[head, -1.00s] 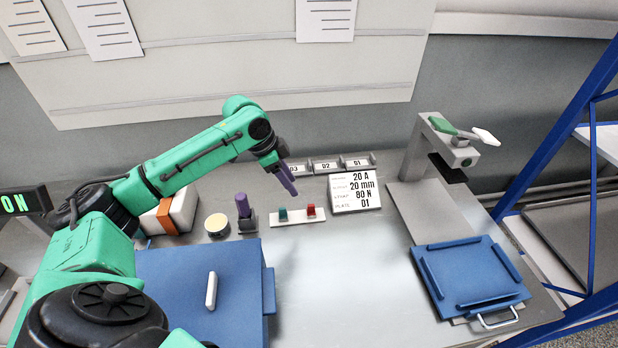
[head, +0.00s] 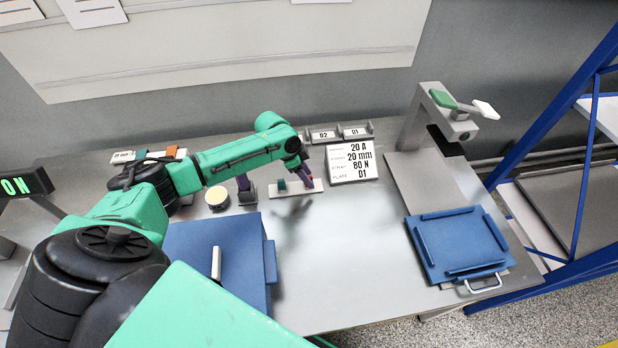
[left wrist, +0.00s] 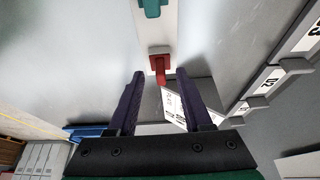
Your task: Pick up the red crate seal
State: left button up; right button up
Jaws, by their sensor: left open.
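The red crate seal (left wrist: 160,60) sits on a white strip (left wrist: 152,27), beside a green seal (left wrist: 151,7). In the head view the red seal (head: 309,179) is mostly hidden by my purple finger. My left gripper (head: 304,178) is over the red seal's end of the strip, pointing down. In the left wrist view its two purple fingers (left wrist: 160,73) are apart, and the red seal's tab shows between their tips. I cannot tell whether they touch it. The green seal (head: 281,186) also shows in the head view. My right gripper is not in view.
A sign card (head: 352,162) stands just right of the strip, with numbered holders (head: 340,134) behind. A round tin (head: 217,197) and a blue box (head: 205,255) are to the left. A blue tray (head: 458,243) and grey press stand (head: 420,125) are at right. The middle bench is bare.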

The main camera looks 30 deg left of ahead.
pick_arm(q)
jog(key=shift+w+f, duration=0.1)
jog(key=shift+f, duration=0.05)
jog(key=c, duration=0.4)
grip_shut()
